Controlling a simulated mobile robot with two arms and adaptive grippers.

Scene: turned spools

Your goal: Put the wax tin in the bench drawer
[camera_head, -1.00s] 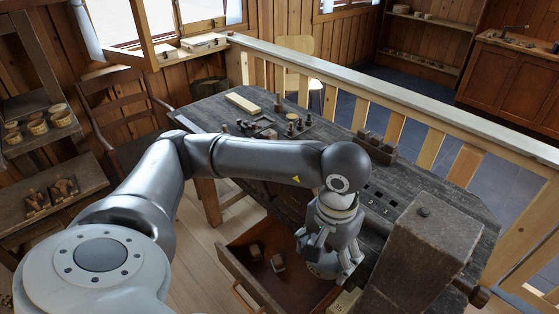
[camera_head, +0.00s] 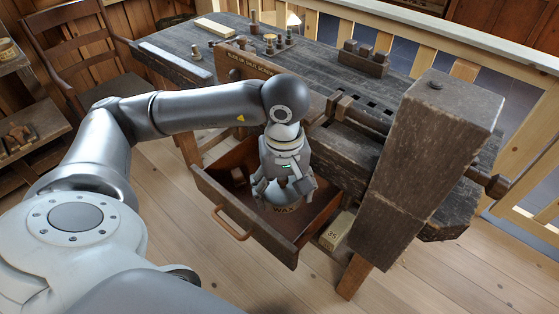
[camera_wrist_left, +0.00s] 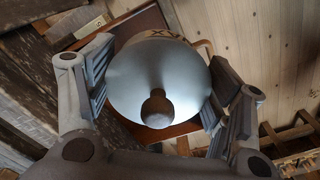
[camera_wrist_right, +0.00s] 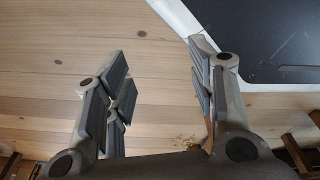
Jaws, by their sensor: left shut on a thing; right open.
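The wax tin (camera_head: 284,209) is a round, light tin with dark lettering. In the left wrist view its pale domed lid with a dark knob (camera_wrist_left: 158,75) fills the space between the fingers. My left gripper (camera_head: 285,190) is shut on it from above and hides most of it in the head view. The bench drawer (camera_head: 262,232) is pulled open below the bench top, and the tin is over or within its opening. I cannot tell whether the tin touches the drawer floor. My right gripper (camera_wrist_right: 160,80) is open and empty, over the floor.
A small wooden block (camera_head: 238,177) lies in the drawer's left part. A pale block marked 35 (camera_head: 337,230) sits just right of the drawer. The heavy wooden vise post (camera_head: 425,165) stands close on the right. Spools and blocks (camera_head: 365,60) stand on the bench top.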

